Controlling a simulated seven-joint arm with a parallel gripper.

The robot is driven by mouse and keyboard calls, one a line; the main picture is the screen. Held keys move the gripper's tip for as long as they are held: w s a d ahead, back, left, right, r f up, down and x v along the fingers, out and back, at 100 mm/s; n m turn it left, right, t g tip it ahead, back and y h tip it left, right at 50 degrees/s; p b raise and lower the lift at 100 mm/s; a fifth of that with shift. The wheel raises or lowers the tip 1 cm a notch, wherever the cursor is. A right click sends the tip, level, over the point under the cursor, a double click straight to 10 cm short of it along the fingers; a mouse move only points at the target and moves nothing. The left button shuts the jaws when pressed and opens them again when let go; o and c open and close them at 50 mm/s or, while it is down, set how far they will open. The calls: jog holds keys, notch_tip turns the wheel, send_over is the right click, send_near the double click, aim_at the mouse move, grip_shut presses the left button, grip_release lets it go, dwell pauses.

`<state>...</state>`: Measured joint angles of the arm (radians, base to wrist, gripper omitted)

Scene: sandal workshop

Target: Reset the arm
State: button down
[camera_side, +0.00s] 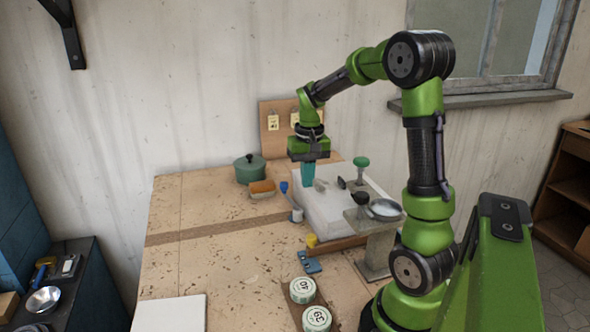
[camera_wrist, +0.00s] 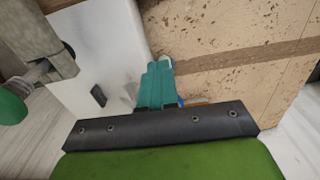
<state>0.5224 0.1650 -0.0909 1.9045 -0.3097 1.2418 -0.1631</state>
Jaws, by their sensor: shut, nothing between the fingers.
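My arm is green and black and reaches from the right over the workbench (camera_side: 200,262) in the side view. My gripper (camera_side: 308,184) points down above the left edge of a white slab (camera_side: 322,222). Its teal fingers are together and nothing shows between them. In the wrist view the teal fingers (camera_wrist: 158,68) are also together, over the boundary between the white slab (camera_wrist: 105,45) and the bare wooden top. Whether the fingertips touch the slab cannot be told.
A green lidded pot (camera_side: 249,170) and an orange-topped block (camera_side: 263,187) stand left of my gripper. A green-knobbed post (camera_side: 361,165) and a metal dish (camera_side: 385,208) stand to its right. Two round tins (camera_side: 303,290) are at the front. The bench's left half is largely clear.

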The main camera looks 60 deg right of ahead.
jog(key=s+a+r+n+t+y, duration=0.1)
jog(key=s+a+r+n+t, duration=0.1)
jog(key=a, duration=1)
jog(key=s+a+r+n+t+y, duration=0.1)
jog(key=s+a+r+n+t, duration=0.2)
jog(key=a, duration=0.9)
notch_tip(320, 180, up, 3)
jog(key=shift+s+r+t, duration=0.1)
jog(key=shift+s+t, duration=0.8)
jog(key=shift+t, duration=0.1)
